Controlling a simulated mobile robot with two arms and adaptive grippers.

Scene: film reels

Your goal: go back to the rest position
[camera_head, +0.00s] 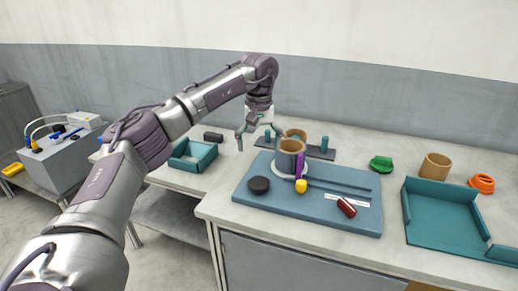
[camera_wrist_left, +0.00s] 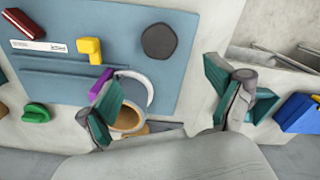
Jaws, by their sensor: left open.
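My left gripper (camera_head: 259,135) is open, its fingers pointing down behind the blue board (camera_head: 235,195). No object shows between its fingers in the head view. A grey-blue cylinder with a brown inside (camera_head: 290,160) stands on a pale round base on the board, just in front of the gripper. In the left wrist view, my open left gripper (camera_wrist_left: 178,105) has teal fingertips spread wide, and one finger partly covers that cylinder (camera_wrist_left: 138,92). I cannot tell whether they touch. My right gripper is not in view.
The board holds a black disc (camera_head: 259,185), a yellow piece (camera_head: 301,186), a purple piece (camera_head: 299,166) and a red block (camera_head: 346,207). A teal box (camera_head: 180,163) sits left; a teal tray (camera_head: 440,232), green piece (camera_head: 381,163), brown cylinder (camera_head: 435,167) and orange ring (camera_head: 482,183) sit right.

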